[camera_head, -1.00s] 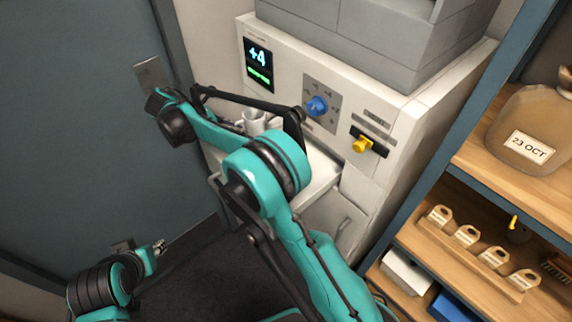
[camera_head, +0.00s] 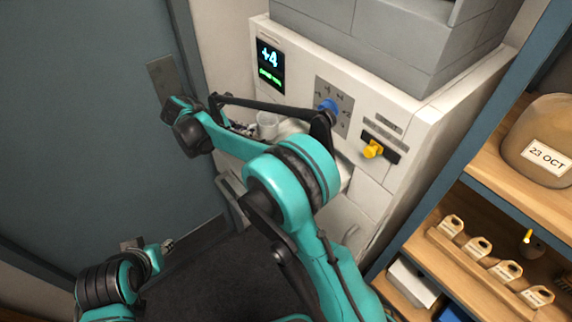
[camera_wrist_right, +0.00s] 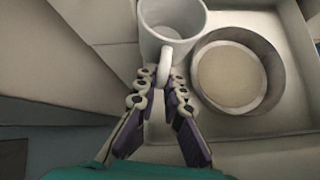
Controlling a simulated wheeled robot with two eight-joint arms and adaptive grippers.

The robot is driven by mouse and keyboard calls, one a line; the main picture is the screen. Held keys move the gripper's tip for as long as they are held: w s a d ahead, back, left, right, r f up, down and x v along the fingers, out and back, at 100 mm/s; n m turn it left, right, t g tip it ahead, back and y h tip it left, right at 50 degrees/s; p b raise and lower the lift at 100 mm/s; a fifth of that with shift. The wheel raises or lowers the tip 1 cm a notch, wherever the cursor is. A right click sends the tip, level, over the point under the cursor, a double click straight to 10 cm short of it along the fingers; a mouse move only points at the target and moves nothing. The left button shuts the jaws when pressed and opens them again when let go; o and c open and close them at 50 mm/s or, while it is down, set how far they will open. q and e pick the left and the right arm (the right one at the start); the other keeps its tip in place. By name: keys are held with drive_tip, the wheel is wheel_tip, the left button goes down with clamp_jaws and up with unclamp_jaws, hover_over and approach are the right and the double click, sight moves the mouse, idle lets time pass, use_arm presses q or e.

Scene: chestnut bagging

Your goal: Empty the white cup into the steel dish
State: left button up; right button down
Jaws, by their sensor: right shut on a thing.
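The white cup (camera_wrist_right: 172,22) is at the top of the right wrist view, with its handle toward my right gripper (camera_wrist_right: 163,78). The gripper is shut on the handle. The cup looks roughly upright, and its contents cannot be made out. The steel dish (camera_wrist_right: 279,75) is just right of the cup, round, with a pale brown surface inside. In the head view the white cup (camera_head: 267,124) shows small behind my right arm; the dish is not clearly seen there. My left gripper (camera_head: 167,245) is low at the left, away from the cup, its fingers too small to read.
The white machine (camera_head: 405,130) has a lit display (camera_head: 270,62) reading +4, a blue knob (camera_head: 329,106) and a yellow knob (camera_head: 373,149). A wooden shelf (camera_head: 480,195) with a labelled jar (camera_head: 540,140) stands at the right. The dark door (camera_head: 80,110) is at the left.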

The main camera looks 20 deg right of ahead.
drive_tip(key=s+r+m+t, duration=0.1)
drive_tip(key=t, duration=0.1)
drive_tip(key=s+r+m+t+b, duration=0.1)
drive_tip(key=s+t, duration=0.1)
drive_tip(key=s+r+m+t+b, duration=0.1)
drive_tip(key=t, duration=0.1)
drive_tip(key=shift+s+d+r+m, duration=0.1)
drive_tip(key=shift+s+d+m, duration=0.15)
drive_tip(key=shift+d+m, duration=0.15)
drive_tip(key=shift+s+r+t, duration=0.1)
drive_tip(key=shift+r+t, duration=0.05)
drive_tip(key=shift+t, duration=0.25)
wheel_tip(320, 180, up, 2)
drive_tip(key=shift+s+r+m+t+h, duration=0.15)
drive_tip(key=shift+m+t+h, duration=0.15)
drive_tip(key=shift+m+t, duration=0.45)
drive_tip(key=shift+s+r+m+t+b, duration=0.2)
drive_tip(key=shift+r+m+t+b, duration=0.05)
drive_tip(key=shift+t+b, duration=0.25)
idle(0.6)
drive_tip(key=shift+s+d+r+m+t+h+b, duration=0.1)
drive_tip(key=shift+s+r+m+t+h+b, duration=0.05)
drive_tip(key=shift+s+m+t+b, duration=0.3)
drive_tip(key=shift+s+r+m+t+h+b, duration=0.15)
drive_tip(key=shift+s+t+b, duration=0.05)
drive_tip(key=shift+s, duration=0.3)
idle(0.5)
